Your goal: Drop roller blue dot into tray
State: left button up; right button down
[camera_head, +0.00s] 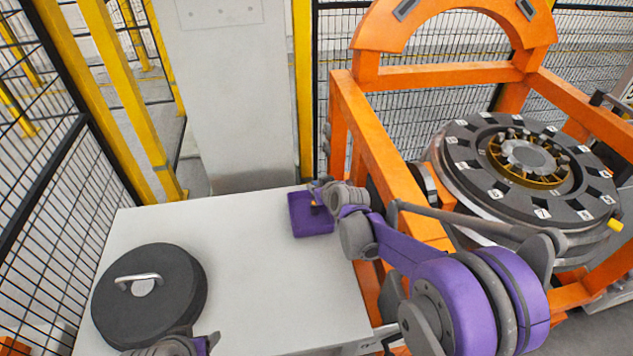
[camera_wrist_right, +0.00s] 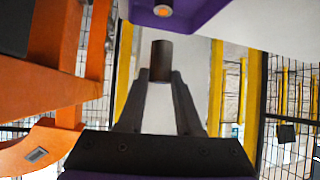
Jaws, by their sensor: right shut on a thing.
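My right gripper (camera_head: 318,188) is at the purple tray (camera_head: 299,222), above its back right part. In the right wrist view my right gripper (camera_wrist_right: 161,77) is shut on a dark brown cylindrical roller (camera_wrist_right: 161,56). No blue dot shows on the side of the roller that I see. A small orange-yellow spot (camera_wrist_right: 162,11) shows in the tray. My left gripper (camera_head: 165,347) is only partly in view at the bottom edge, and its fingers cannot be made out.
The tray stands on a white table (camera_head: 262,280). A dark round lid with a handle (camera_head: 180,288) lies at the table's left. An orange gantry frame (camera_head: 375,137) with a round dark wheelset (camera_head: 490,190) stands to the right. Yellow posts and black mesh fence (camera_head: 75,165) border the left.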

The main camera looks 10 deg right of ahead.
notch_tip(320, 180, down, 3)
jog(key=shift+r+b, duration=0.15)
jog(key=shift+b, duration=0.35)
jog(key=c, duration=0.5)
grip_release()
jog(key=v, duration=1)
jog(key=shift+s+r, duration=0.25)
jog(key=shift+s, duration=0.05)
jog(key=s+d+f+m+g+h, duration=0.1)
jog(key=s+f+g, duration=0.1)
jog(key=s, duration=1.2)
jog(key=s+d+f+m+g+h, duration=0.1)
jog(key=s+f+g, duration=0.2)
jog(key=s, duration=1.1)
jog(key=shift+s+d+g, duration=0.3)
jog(key=shift+s+d, duration=0.1)
